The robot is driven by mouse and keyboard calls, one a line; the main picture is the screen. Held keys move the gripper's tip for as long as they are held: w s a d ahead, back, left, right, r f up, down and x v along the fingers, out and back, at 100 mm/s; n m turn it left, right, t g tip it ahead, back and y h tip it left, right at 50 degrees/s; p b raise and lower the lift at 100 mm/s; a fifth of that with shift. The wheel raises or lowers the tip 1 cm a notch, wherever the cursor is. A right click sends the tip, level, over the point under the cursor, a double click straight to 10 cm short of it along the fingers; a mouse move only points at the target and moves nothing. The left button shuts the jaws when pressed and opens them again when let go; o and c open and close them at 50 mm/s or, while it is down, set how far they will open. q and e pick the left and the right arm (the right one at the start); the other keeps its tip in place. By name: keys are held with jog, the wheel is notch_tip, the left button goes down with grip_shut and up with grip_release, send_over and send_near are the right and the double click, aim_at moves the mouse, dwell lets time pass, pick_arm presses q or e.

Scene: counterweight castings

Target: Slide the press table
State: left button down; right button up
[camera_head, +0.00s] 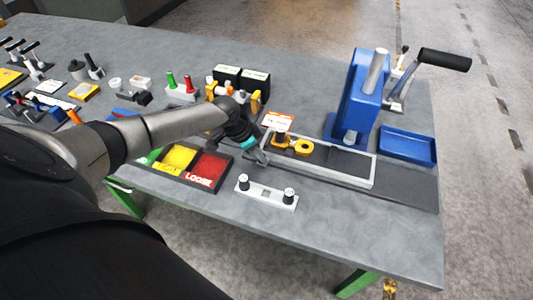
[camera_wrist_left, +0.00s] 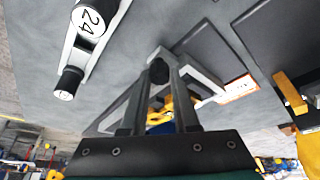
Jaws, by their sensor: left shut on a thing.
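The press table (camera_head: 320,174) is a long, low, pale-edged slide. It runs from beside my left gripper toward the blue arbor press (camera_head: 357,105). A yellow casting with a ring end (camera_head: 303,146) sits on it near the gripper end, clear of the press. My left gripper (camera_head: 257,153) is at the near left end of the slide. In the left wrist view its fingers (camera_wrist_left: 160,78) are closed on a dark round knob (camera_wrist_left: 158,71) at that pale end. The fingers partly hide the casting there. My right gripper is not in view.
A blue tray (camera_head: 407,146) lies right of the press. A gauge block with two black-and-white knobs (camera_head: 266,192) lies in front of the slide. Yellow and red bins (camera_head: 207,170) stand left of it. An orange-and-white card (camera_head: 278,120) lies behind. A dark strip (camera_head: 408,188) extends right.

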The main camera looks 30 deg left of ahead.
pick_arm(q)
jog(key=a, duration=0.2)
jog(key=s+a, duration=0.1)
jog(key=a, duration=0.1)
jog(key=shift+b, duration=0.4)
jog(key=shift+a, duration=0.35)
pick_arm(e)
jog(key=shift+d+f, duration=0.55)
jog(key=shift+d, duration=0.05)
pick_arm(q)
jog(key=c, duration=0.9)
grip_release()
jog(key=shift+a, duration=0.15)
jog(key=shift+o, duration=1.2)
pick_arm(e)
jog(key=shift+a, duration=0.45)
pick_arm(q)
jog(key=p+v, duration=0.1)
jog(key=v, duration=1.4)
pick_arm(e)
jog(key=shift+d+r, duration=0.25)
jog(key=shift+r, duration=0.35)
pick_arm(q)
jog(key=shift+s, duration=0.1)
